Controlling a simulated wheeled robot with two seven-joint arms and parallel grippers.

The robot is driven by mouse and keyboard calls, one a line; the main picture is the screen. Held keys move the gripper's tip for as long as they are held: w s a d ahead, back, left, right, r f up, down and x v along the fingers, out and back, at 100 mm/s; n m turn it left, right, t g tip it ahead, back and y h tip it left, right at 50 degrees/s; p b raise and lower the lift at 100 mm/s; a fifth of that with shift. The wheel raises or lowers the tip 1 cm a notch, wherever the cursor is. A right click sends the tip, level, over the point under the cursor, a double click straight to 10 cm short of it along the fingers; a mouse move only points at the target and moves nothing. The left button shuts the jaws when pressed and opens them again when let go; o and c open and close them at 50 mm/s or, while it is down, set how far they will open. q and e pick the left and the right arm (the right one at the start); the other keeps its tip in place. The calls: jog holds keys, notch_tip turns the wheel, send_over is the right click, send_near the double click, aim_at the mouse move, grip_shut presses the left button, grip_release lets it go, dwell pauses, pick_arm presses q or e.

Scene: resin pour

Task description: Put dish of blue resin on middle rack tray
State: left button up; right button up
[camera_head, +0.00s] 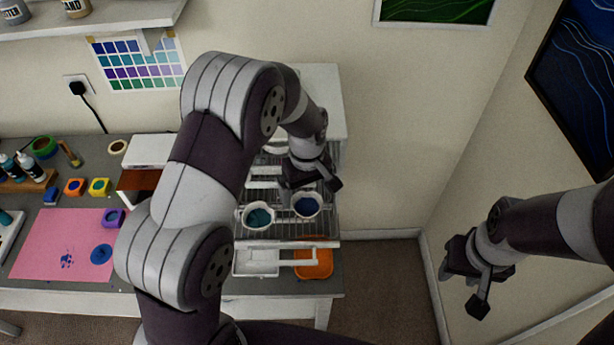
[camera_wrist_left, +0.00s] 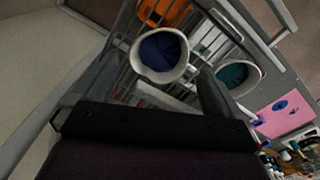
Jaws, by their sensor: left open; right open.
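The dish of blue resin (camera_head: 306,205) is a white round bowl with dark blue inside. It stands upright on a pulled-out wire rack tray (camera_head: 290,229), to the right of a dish of teal resin (camera_head: 258,217). My left gripper (camera_head: 318,186) is open just above and behind the blue dish. In the left wrist view the blue dish (camera_wrist_left: 160,55) lies just beyond the open fingers, and the teal dish (camera_wrist_left: 238,76) is to its right. I cannot tell whether a finger touches the blue dish. My right gripper (camera_head: 474,280) is open and empty, away from the rack at the right.
An orange container (camera_head: 313,264) and a white tray (camera_head: 262,262) sit below the wire tray at the front. A pink sheet (camera_head: 62,245) with blue marks and a blue disc lies on the bench at left. The floor between the rack and my right arm is clear.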

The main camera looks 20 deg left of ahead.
aim_at(307, 211)
pick_arm(q)
notch_tip(307, 211, up, 8)
jog(key=b, duration=0.1)
jog(key=s+a+f+m, duration=0.1)
jog(key=s+m, duration=0.3)
jog(key=s, duration=0.4)
jog(key=s+a+f+m+t, duration=0.1)
jog(key=s+a+f+m, duration=0.1)
jog(key=s, duration=0.6)
jog(key=shift+a+m, duration=0.85)
jog(key=shift+m, duration=0.25)
pick_arm(e)
jog(key=shift+s+f, duration=0.25)
jog(key=shift+f, duration=0.75)
pick_arm(q)
jog(key=shift+w+f, duration=0.1)
jog(key=shift+w, duration=0.05)
pick_arm(e)
jog(key=shift+w, duration=0.15)
